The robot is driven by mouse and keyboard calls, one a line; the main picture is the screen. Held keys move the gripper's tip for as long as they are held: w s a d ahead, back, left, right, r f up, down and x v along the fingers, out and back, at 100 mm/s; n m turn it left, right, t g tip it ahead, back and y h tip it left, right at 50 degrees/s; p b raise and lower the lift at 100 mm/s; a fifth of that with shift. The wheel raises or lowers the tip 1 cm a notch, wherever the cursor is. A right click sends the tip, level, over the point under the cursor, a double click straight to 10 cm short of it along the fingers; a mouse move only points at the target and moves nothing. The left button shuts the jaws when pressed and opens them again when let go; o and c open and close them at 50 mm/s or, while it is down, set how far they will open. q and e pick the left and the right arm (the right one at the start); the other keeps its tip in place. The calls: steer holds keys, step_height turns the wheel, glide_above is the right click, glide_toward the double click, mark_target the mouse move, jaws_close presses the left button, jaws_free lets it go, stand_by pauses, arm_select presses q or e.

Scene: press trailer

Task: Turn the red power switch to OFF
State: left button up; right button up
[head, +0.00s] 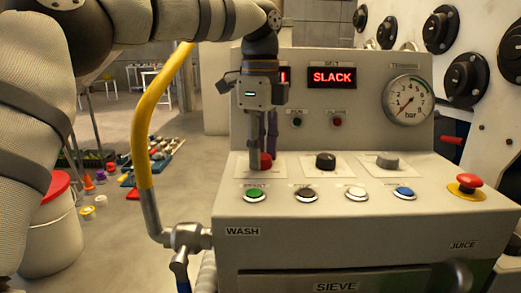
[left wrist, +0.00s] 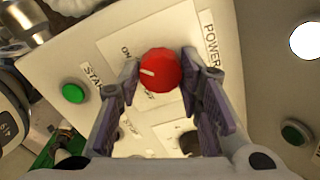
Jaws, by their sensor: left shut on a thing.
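The red power switch (left wrist: 161,69) is a round knob on a white plate with POWER and ON lettering, in the left wrist view. Its white pointer mark lies on the knob's left side in that view, near the ON lettering; other lettering beside the knob is partly hidden by a finger. My left gripper (left wrist: 161,62) is shut on the knob, one finger on each side. In the head view my left gripper (head: 262,158) points down onto the panel's left knob, and only a bit of red (head: 266,160) shows behind the fingers.
A black knob (head: 325,161) and a grey knob (head: 387,160) stand to the right. Green (head: 255,195), black, white and blue buttons line the front. A red emergency stop (head: 469,182) sits far right. A yellow-gripped bent pipe (head: 153,130) rises at the panel's left.

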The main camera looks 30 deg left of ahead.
arm_select(q)
steer(key=shift+n, duration=0.3)
steer(key=n, duration=0.3)
steer(key=shift+n, duration=0.4)
steer(key=n, duration=0.4)
steer(key=shift+n, duration=0.3)
steer(key=n, duration=0.8)
steer(key=shift+n, duration=0.6)
steer(key=o, duration=1.2)
steer(key=shift+r, duration=0.1)
